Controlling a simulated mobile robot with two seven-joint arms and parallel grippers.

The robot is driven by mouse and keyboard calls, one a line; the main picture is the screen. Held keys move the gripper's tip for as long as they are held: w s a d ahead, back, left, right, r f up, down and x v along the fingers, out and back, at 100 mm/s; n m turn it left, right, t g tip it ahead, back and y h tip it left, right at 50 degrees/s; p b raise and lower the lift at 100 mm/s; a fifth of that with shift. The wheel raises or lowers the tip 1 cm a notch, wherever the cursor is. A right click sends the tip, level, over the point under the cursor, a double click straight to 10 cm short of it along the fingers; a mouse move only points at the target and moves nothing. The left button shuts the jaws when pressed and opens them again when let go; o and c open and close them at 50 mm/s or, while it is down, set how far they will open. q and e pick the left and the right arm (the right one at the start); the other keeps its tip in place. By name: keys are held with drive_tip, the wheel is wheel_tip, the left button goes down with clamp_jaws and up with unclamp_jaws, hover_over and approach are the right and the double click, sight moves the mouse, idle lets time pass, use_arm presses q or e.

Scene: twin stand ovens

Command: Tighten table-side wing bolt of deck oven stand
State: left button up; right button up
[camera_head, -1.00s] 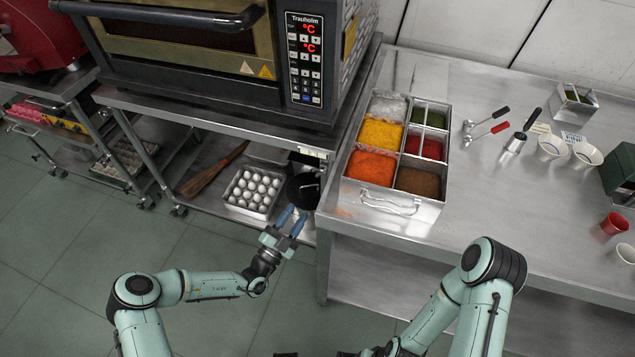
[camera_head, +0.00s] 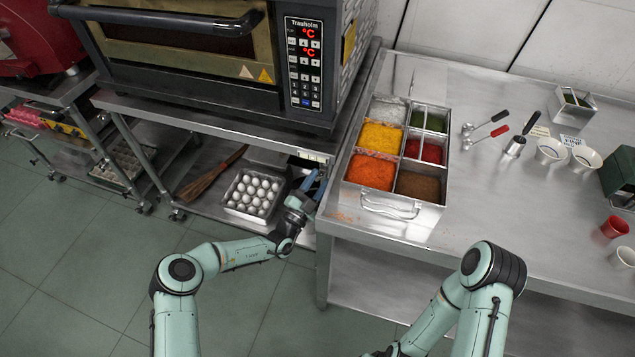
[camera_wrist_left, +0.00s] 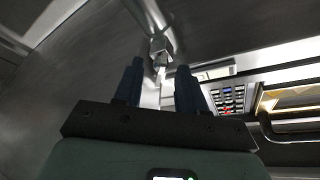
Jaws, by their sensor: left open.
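The deck oven stand (camera_head: 185,118) is a steel frame under the oven; its table-side front corner is beside the prep table. In the left wrist view, a steel post with a small block-like fitting (camera_wrist_left: 161,46) shows just beyond my fingers. A small pale piece below the fitting, between the fingertips in the picture, may be the wing bolt; its shape is too small to make out. My left gripper (camera_head: 313,184) is open, with blue fingers pointing up at that corner; it also shows in the left wrist view (camera_wrist_left: 158,75). I cannot tell whether it touches anything. My right gripper is out of view.
The deck oven (camera_head: 200,50) stands on the stand. An egg tray (camera_head: 254,193) and a broom (camera_head: 212,174) lie on its lower shelf, left of my gripper. The prep table (camera_head: 450,250) with a spice container (camera_head: 395,207) closely borders the gripper's right. Floor in front is clear.

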use_arm(q)
clamp_jaws()
drive_tip(key=shift+m, duration=0.3)
